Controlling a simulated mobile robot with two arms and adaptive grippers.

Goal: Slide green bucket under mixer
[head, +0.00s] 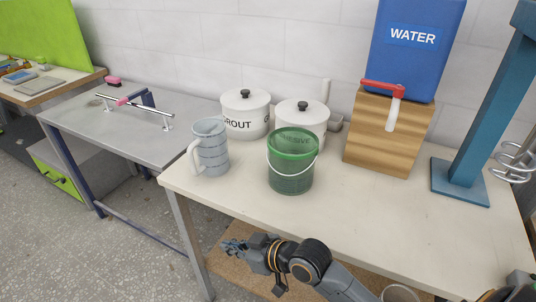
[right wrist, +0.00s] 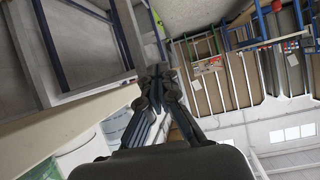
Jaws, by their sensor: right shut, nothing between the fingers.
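The green bucket (head: 291,180), translucent with a thin wire handle, stands upright on the white table (head: 380,215) near its front edge. The mixer is a blue stand (head: 478,130) at the table's right end, with a metal spiral whisk (head: 514,163) cut off by the picture edge. The space beneath the whisk shows no bucket. My right gripper (head: 232,246) is shut and empty, in front of the table edge, lower left of the bucket and apart from it. Its shut fingers also show in the right wrist view (right wrist: 158,75). My left gripper is not in view.
A grey measuring jug (head: 211,150) stands left of the bucket. White lidded pots (head: 246,125) stand behind. A wooden block (head: 385,145) carries the blue water tank (head: 415,60) with a red-handled tap (head: 395,90). The tabletop between bucket and mixer is clear along the front.

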